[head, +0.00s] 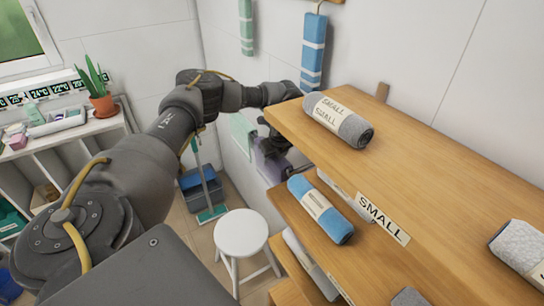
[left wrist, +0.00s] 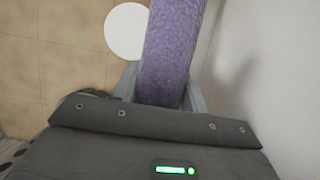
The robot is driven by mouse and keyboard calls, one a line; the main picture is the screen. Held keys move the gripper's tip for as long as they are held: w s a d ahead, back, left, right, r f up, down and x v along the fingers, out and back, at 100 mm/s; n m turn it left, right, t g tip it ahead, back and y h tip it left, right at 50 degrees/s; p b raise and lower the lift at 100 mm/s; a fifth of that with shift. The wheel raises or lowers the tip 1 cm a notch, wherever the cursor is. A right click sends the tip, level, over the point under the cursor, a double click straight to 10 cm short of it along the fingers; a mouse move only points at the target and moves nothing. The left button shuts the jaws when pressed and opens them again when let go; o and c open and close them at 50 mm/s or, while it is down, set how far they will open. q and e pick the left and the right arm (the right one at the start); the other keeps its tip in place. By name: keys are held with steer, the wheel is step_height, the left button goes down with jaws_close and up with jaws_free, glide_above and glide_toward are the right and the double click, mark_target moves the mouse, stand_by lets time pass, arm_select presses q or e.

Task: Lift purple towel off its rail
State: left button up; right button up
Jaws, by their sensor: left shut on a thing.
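The purple towel (left wrist: 174,50) fills the middle of the left wrist view and hangs away from the gripper. My left gripper (left wrist: 160,88) has its fingers on either side of the towel and is shut on it. In the head view the purple towel (head: 270,165) shows as a dark purple patch beside the wall, below my left wrist. My left gripper (head: 275,143) is partly hidden there by my own arm and the shelf edge. The rail is hidden, so I cannot tell whether the towel touches it. My right gripper is not in view.
A wooden shelf (head: 430,180) with rolled towels stands close on the right. A pale green towel (head: 242,130) hangs beside the purple one. A white stool (head: 241,233) stands on the floor below. A blue striped towel (head: 313,52) hangs above.

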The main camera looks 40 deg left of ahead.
arm_select(q)
steer(key=shift+r, duration=0.15)
steer(key=shift+w+r, duration=0.1)
steer(key=shift+r, duration=0.2)
step_height(320, 180, up, 18)
steer(key=s+a+p, duration=0.1)
steer(key=s+a, duration=0.1)
steer(key=s, duration=0.6)
steer(key=s+a+p, duration=0.2)
steer(key=s+a, duration=0.1)
steer(key=s, duration=0.6)
steer(key=shift+s+f, duration=0.15)
steer(key=shift+s, duration=0.1)
steer(key=shift+f, duration=0.1)
